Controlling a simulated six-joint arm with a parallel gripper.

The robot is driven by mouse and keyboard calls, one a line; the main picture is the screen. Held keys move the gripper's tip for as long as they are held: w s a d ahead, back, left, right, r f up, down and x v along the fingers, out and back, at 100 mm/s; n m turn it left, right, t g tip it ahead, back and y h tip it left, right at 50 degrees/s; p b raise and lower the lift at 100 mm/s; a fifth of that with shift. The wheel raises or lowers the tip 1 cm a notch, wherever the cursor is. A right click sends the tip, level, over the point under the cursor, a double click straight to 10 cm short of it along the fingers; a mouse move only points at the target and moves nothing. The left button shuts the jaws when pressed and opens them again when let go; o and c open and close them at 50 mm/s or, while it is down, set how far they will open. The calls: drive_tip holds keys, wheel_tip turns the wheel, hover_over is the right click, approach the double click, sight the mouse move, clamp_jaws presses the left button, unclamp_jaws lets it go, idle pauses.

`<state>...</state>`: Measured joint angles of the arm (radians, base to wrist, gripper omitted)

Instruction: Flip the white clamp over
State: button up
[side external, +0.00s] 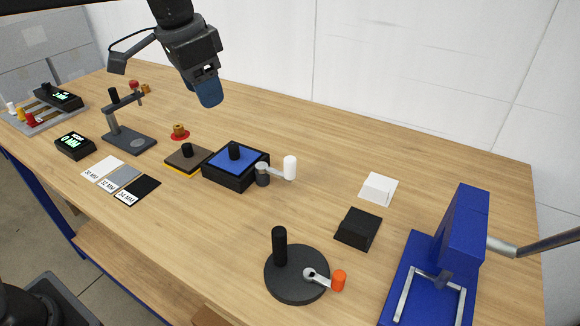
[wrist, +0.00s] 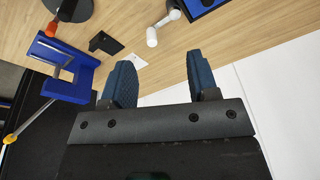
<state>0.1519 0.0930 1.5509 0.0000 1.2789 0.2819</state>
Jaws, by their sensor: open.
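The white clamp (side external: 290,167) has a white cylindrical handle on a short light arm, joined to a dark grey pivot. It sits at the right side of the blue-topped black box (side external: 236,165), with its handle pointing away to the right. In the wrist view the white clamp (wrist: 152,37) shows near the top centre. My gripper (side external: 208,92) hangs high above the bench, up and left of the clamp, apart from it. In the wrist view my gripper (wrist: 162,80) has two blue fingers spread apart, with nothing between them.
A round dark base (side external: 297,285) with a black post and an orange-tipped lever (side external: 339,280) stands in front. A black block (side external: 358,229), a white block (side external: 379,188) and a blue press (side external: 461,240) are to the right. A small stand (side external: 128,137) is left.

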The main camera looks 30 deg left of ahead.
drive_tip(key=w+d+f+m+g, duration=0.2)
drive_tip(key=w+d+f, duration=0.25)
drive_tip(key=w, duration=0.45)
drive_tip(key=m, duration=0.2)
approach(290, 159)
drive_tip(key=shift+g, duration=0.3)
drive_tip(key=f, duration=1.2)
drive_tip(key=shift+w+d+f, duration=0.1)
drive_tip(key=shift+w+f, duration=0.15)
drive_tip(key=shift+w, duration=0.05)
drive_tip(key=shift+c, duration=0.2)
clamp_jaws()
